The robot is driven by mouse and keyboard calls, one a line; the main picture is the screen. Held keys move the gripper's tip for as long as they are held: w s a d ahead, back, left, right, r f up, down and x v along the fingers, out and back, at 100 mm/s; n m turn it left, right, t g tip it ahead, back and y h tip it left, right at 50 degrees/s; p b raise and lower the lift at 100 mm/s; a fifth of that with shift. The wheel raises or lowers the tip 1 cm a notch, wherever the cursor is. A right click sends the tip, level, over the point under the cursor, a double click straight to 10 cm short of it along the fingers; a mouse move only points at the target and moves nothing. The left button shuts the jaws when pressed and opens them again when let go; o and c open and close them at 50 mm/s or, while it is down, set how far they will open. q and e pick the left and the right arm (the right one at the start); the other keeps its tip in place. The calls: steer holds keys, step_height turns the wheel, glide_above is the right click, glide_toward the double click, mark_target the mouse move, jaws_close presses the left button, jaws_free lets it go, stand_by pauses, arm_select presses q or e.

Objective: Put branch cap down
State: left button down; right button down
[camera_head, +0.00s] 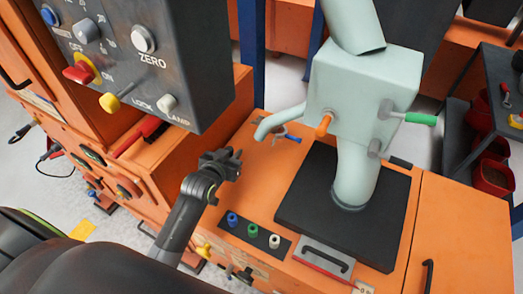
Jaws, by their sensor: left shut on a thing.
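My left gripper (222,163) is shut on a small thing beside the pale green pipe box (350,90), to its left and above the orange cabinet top. The held thing is mostly hidden by the dark jaws; I take it to be the branch cap, but its shape and colour are not clear. The box has a curved spout (278,121) on its left, an orange-ended stub (323,125) in front and a green-ended lever (420,118) on its right. The gripper appears apart from the box. My right gripper is not in view.
A dark control panel (190,75) overhangs at upper left. A black strip (262,236) with blue, green and white knobs lies near the cabinet's front. A black plate (300,215) surrounds the pipe's foot. Bare orange top (262,160) lies between gripper and plate. A dark shelf stands right.

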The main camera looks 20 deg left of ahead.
arm_select(q)
steer(key=f+b, duration=0.1)
steer(key=f, duration=0.4)
steer(key=shift+s+f, duration=0.2)
steer(key=shift+f+b, duration=0.65)
steer(key=shift+f, duration=1.45)
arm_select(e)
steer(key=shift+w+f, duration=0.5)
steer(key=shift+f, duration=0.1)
arm_select(q)
steer(key=shift+f, duration=0.15)
steer(key=c, duration=1.3)
jaws_free()
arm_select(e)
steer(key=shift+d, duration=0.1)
